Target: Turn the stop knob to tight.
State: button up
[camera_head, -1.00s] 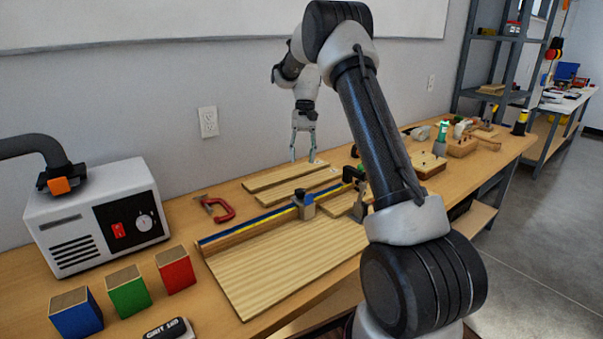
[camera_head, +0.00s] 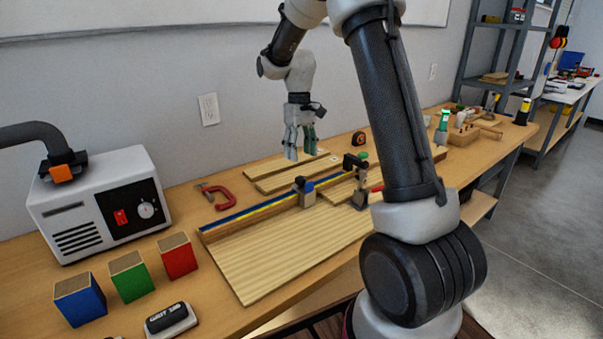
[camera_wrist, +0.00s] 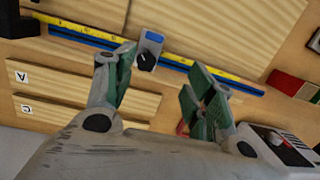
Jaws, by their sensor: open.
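The stop (camera_head: 305,192) is a small grey block with a blue top on the blue-and-yellow ruled fence (camera_head: 270,212) of the wooden board. In the wrist view the stop (camera_wrist: 152,42) shows its black knob (camera_wrist: 147,62) facing the camera side, between my finger directions. The knob's setting is too small to read. My gripper (camera_head: 299,155) points down above the planks behind the fence, apart from the stop. In the wrist view my gripper (camera_wrist: 160,72) has its green-padded fingers spread and empty.
A red clamp (camera_head: 222,197) lies left of the planks (camera_head: 285,172). A dark upright clamp (camera_head: 357,165) stands right of the stop. A white machine (camera_head: 98,205) and coloured blocks (camera_head: 178,256) are at the left. The board's front area (camera_head: 275,255) is clear.

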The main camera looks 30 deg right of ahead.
aim_at(301, 178)
jog(key=w+f+n, duration=0.1)
jog(key=f+n+t, duration=0.1)
jog(key=n, duration=0.1)
jog(key=shift+w+d+f+n, duration=0.25)
jog(key=shift+w+d+n, duration=0.05)
jog(key=shift+w+d, duration=0.1)
notch_tip(301, 178, down, 7)
jog(key=shift+f, duration=0.15)
jog(key=shift+c, duration=0.3)
jog(key=c, duration=1)
